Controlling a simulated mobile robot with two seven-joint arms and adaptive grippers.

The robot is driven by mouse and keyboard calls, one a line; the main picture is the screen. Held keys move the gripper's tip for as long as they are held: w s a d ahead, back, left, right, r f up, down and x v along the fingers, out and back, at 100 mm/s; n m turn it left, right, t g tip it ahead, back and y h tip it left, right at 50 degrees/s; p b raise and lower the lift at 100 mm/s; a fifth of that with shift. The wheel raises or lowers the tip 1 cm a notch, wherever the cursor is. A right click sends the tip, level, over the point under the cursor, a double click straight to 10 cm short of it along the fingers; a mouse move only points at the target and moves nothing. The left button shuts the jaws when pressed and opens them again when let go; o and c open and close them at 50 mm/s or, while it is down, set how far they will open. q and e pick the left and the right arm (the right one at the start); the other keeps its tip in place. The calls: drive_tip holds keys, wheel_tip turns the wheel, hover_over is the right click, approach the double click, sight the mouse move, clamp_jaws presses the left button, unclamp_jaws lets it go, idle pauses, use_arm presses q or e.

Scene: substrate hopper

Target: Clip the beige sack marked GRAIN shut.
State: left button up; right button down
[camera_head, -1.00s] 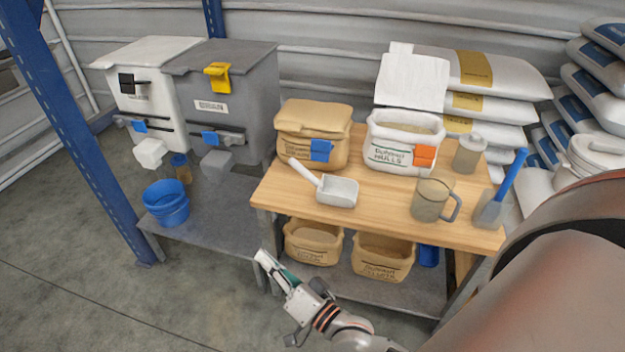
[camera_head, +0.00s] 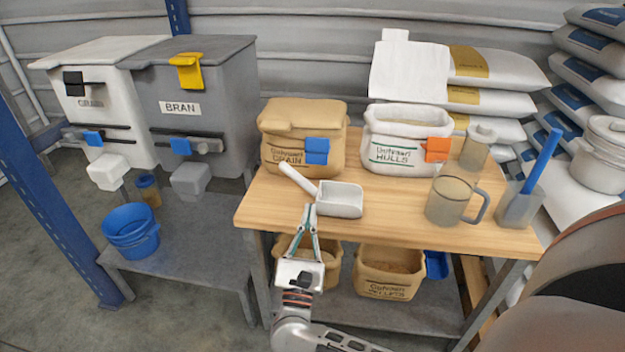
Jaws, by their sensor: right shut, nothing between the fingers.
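The beige sack marked GRAIN (camera_head: 285,152) stands at the back left of the wooden table (camera_head: 400,226). Its top is folded over. A blue clip (camera_head: 317,151) is on the right part of its front; I cannot tell whether it grips the fold. My right gripper (camera_head: 309,208) is at the table's front edge, in front of the sack, with its fingertips pointing up in the picture and meeting. It holds nothing. My left gripper is not in view.
A white scoop (camera_head: 340,199) lies between my gripper and the sack. The open white HULLS sack (camera_head: 392,157) with an orange clip (camera_head: 438,149) stands to the right. A jug (camera_head: 450,201) stands at front right.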

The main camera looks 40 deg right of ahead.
sight(315, 188)
drive_tip(key=x, duration=1)
drive_tip(key=shift+a, duration=0.1)
